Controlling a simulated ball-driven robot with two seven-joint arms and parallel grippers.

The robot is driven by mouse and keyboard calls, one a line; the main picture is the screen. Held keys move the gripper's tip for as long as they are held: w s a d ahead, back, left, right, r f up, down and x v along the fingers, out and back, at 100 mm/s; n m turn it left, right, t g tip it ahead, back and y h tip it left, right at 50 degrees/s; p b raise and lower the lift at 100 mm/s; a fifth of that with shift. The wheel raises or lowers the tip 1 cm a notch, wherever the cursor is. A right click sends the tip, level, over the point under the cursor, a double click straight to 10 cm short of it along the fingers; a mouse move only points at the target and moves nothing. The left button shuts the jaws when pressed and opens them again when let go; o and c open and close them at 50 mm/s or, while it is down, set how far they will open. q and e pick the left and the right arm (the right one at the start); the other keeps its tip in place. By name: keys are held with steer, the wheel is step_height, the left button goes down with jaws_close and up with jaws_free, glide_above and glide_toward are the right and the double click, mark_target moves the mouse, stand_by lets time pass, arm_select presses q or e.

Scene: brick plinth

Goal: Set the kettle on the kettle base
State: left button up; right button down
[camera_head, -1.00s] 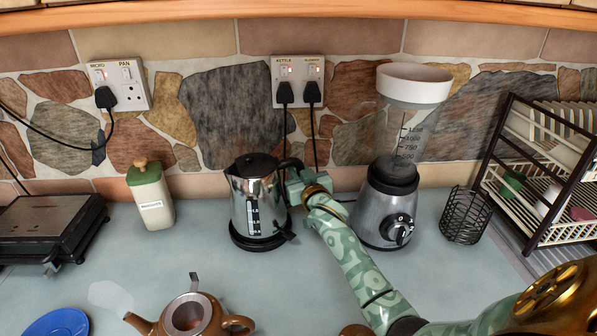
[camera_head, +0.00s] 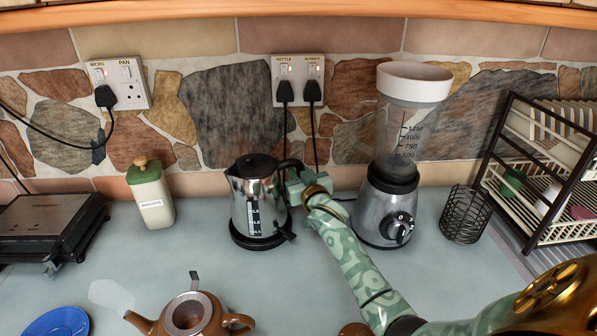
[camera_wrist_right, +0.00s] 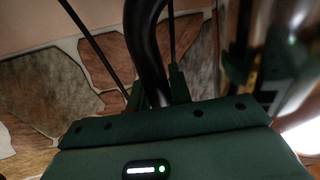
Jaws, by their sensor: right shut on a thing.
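The kettle (camera_head: 254,202), silver with a black lid and black handle, stands upright at the back of the counter. The black kettle base (camera_head: 262,241) shows under its bottom edge; I cannot tell whether the kettle sits fully down on it. My right gripper (camera_head: 297,184) is shut on the kettle's handle from the right side. My left gripper is not in view.
A blender (camera_head: 390,205) stands close to the right of my right arm. A green-lidded canister (camera_head: 150,195) is to the left. A brown teapot (camera_head: 192,314) and blue plate (camera_head: 58,322) are in front. A wire holder (camera_head: 464,214) and dish rack (camera_head: 545,170) stand at right.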

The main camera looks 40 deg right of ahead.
steer(key=shift+f, duration=0.15)
steer(key=c, duration=1.5)
jaws_free()
steer(key=shift+c, duration=0.2)
steer(key=shift+s+a+f+p, duration=0.1)
steer(key=shift+s+a+p, duration=0.2)
steer(key=shift+s, duration=0.25)
steer(key=p+v, duration=0.5)
steer(key=v, duration=0.5)
steer(key=shift+p, duration=0.4)
steer(key=shift+d, duration=0.1)
